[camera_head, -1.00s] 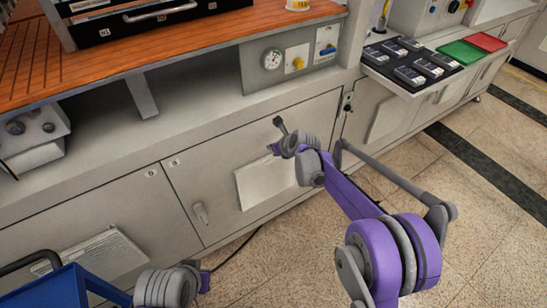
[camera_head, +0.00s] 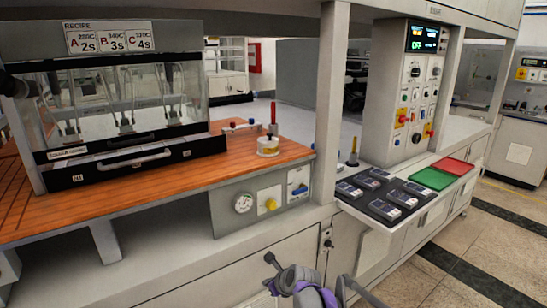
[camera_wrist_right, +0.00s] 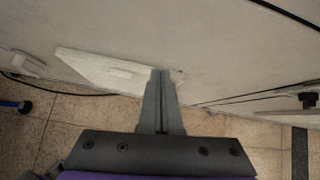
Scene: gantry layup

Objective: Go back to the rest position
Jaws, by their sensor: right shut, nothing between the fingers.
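My right gripper (camera_head: 270,260) shows at the bottom middle of the head view, in front of the pale cabinet doors (camera_head: 225,272) below the bench. Part of my purple and grey right arm shows beside it at the lower edge. In the right wrist view the two grey fingers of this gripper (camera_wrist_right: 161,75) lie together, shut and empty. They point towards the cabinet front, with a pale panel (camera_wrist_right: 105,70) behind them. My left gripper is not in view.
A wooden bench top (camera_head: 230,164) carries a glass-fronted machine (camera_head: 120,100) and a round container (camera_head: 268,151). To the right are a black tray (camera_head: 355,205) of several small devices, a green plate (camera_head: 433,179), a red plate (camera_head: 453,166) and a control panel (camera_head: 408,95). The tiled floor (camera_head: 440,285) at lower right is clear.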

